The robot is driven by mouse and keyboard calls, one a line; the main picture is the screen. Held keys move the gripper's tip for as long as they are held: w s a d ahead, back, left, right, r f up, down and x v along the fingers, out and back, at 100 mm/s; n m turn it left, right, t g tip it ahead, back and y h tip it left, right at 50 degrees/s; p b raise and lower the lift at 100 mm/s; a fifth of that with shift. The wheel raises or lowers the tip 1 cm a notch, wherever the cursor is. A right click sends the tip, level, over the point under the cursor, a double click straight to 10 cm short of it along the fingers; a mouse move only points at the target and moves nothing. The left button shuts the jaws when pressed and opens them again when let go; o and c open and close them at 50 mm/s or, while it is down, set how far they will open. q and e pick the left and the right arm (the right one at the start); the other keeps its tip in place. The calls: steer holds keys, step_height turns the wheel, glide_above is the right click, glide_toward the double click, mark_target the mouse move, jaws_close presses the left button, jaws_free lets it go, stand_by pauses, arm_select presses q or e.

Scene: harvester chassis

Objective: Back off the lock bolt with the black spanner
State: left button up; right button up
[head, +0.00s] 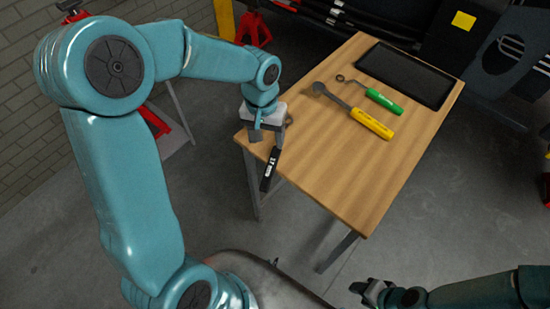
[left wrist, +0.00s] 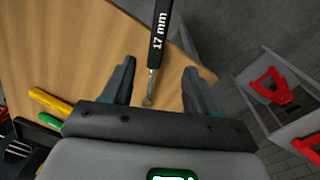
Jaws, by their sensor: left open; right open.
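The black spanner (head: 268,172), marked 17 mm, lies at the near left edge of the wooden table, with its handle reaching out past the edge. It also shows in the left wrist view (left wrist: 159,40), its metal shaft running down between the two fingers. My left gripper (head: 264,134) is over that table corner at the spanner, open, with a finger on each side of the shaft and gaps between. My right gripper (head: 372,290) is open and empty at the bottom, away from the table. I cannot make out the lock bolt in either view.
On the wooden table (head: 330,170) lie a yellow-handled spanner (head: 370,123), a green-handled spanner (head: 383,101) and a black tray (head: 405,75). Red stands (head: 253,28) are on the floor behind. Dark machinery stands at the back right. The table's near part is clear.

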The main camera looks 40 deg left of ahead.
mark_target(273, 160)
arm_select(q)
step_height(273, 160, down, 4)
steer(key=shift+r, duration=0.15)
steer(key=shift+s+d+f, duration=0.15)
steer(key=shift+f, duration=0.4)
steer(key=shift+w+d+f, duration=0.1)
steer(key=shift+w+f, duration=0.05)
steer(key=shift+f, duration=0.7)
steer(key=shift+w+d+f, duration=0.1)
steer(key=shift+w+f, duration=0.1)
steer(key=shift+f, duration=0.7)
steer(key=shift+w+d+f, duration=0.1)
steer(key=shift+w+f, duration=0.05)
steer(key=shift+f, duration=0.7)
jaws_close()
